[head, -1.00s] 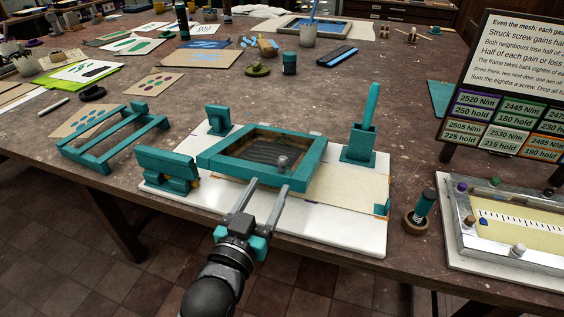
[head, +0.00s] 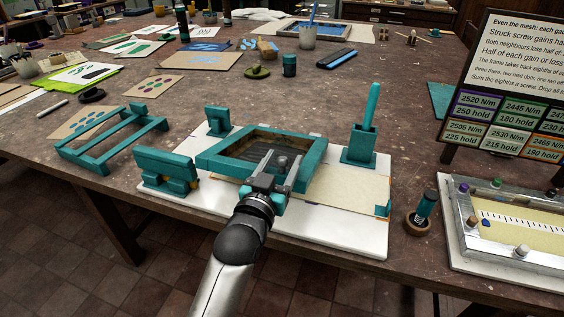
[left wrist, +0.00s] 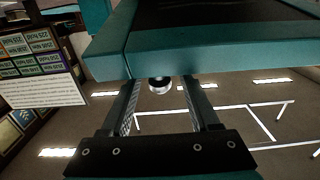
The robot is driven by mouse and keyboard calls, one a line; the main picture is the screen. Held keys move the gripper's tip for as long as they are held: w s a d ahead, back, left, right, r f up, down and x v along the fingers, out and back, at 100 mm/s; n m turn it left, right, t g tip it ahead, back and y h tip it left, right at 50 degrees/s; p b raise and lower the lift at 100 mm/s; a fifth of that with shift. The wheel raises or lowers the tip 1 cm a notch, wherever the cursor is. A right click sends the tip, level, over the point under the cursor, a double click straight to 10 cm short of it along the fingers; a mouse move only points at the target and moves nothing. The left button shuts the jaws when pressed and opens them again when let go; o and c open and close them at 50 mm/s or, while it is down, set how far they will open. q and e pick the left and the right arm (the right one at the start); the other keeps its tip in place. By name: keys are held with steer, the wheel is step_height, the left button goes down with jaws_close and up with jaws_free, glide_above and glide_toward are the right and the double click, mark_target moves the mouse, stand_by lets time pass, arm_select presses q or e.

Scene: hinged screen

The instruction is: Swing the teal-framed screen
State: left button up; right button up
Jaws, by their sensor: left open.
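The teal-framed screen (head: 312,165) lies low over the white base board (head: 340,236), its dark mesh partly hidden behind my gripper. Its teal bar also shows in the left wrist view (left wrist: 220,48), above the fingers. A round metal knob (left wrist: 160,86) sits by the screen's near edge, between the fingertips in that view. My left gripper (head: 279,162) is open at the screen's near side, with its fingers on either side of the knob. A gap shows between each finger and the knob. My right gripper is not in view.
Teal hinge-like blocks (head: 166,168) stand left of the screen. A teal holder (head: 359,146) with an upright handle stands at its back right. A teal rack (head: 112,138) lies further left. A bottle (head: 427,204) and a metal-framed tray (head: 465,232) stand at right.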

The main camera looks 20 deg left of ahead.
arm_select(q)
jaws_close()
stand_by(0.4)
stand_by(0.9)
